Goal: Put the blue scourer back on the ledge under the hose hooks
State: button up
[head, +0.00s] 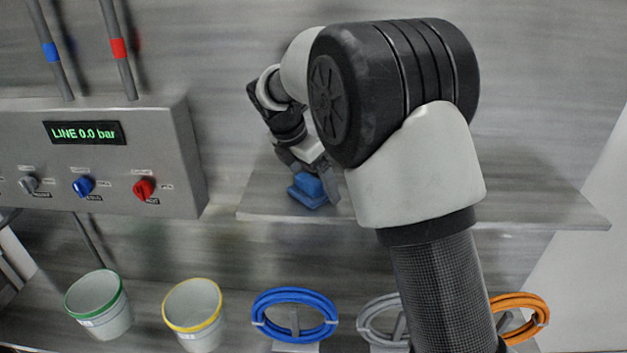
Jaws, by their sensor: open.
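The blue scourer (306,195) is at the left part of a grey metal shelf (540,211). My gripper (308,170) is open at the scourer's upper side, with its fingers close around or just above it. The fingertips are small and partly hidden, so I cannot tell whether they touch it. A blue hose coil (262,322), a grey hose coil (366,322) and an orange hose coil (541,307) hang on hooks lower in the picture than this shelf. No ledge shows below the hooks in this view.
A control box (170,125) with a display and knobs stands left of the shelf. A green-rimmed bucket (103,318) and a yellow-rimmed bucket (197,322) are at the lower left. My arm covers the shelf's middle and part of the grey coil. The shelf's right end is bare.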

jog(key=v, duration=1.2)
jog(key=s+d+r+m+y, duration=0.1)
jog(key=s+d+r+m, duration=0.35)
jog(key=d+m, duration=0.2)
jog(key=s+d+f+m, duration=0.2)
jog(key=s+d+m, duration=0.2)
jog(key=s+m, duration=0.2)
jog(key=s+d+f+m+t+y, duration=0.1)
jog(key=s+d+f+m, duration=0.1)
jog(key=s+d+m, duration=0.2)
jog(key=s+d+f+m+t+y, duration=0.1)
jog(key=s+d+m, duration=0.4)
jog(key=s+m, duration=0.5)
jog(key=s+f, duration=0.1)
jog(key=s, duration=0.3)
jog(key=shift+f, duration=0.25)
jog(key=shift+s, duration=0.1)
